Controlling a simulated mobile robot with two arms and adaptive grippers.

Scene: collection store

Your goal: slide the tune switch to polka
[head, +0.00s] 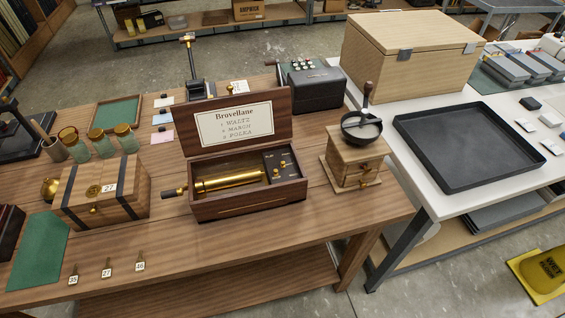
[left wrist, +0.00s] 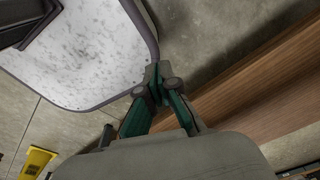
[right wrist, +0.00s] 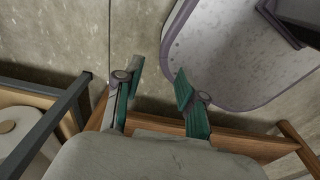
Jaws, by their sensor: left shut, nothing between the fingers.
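The music box (head: 248,205) stands on the wooden table in the head view, with its lid open. A card (head: 234,124) inside the lid reads Brovellane, with Waltz, March and Polka listed 1 to 3. A brass cylinder (head: 228,181) lies in the box, and a crank (head: 174,192) sticks out on the left. A dark panel (head: 284,164) on the right bears small brass knobs; the tune switch's setting is too small to tell. My left gripper (left wrist: 157,78) is shut and empty. My right gripper (right wrist: 158,74) is open and empty. Both are away from the box, outside the head view.
A striped wooden chest (head: 103,190) and glass jars (head: 104,145) stand left of the box. A coffee grinder (head: 357,155) stands close on its right, and a black device (head: 311,87) behind. Small tagged keys (head: 107,268) lie at the front left. The table front before the box is clear.

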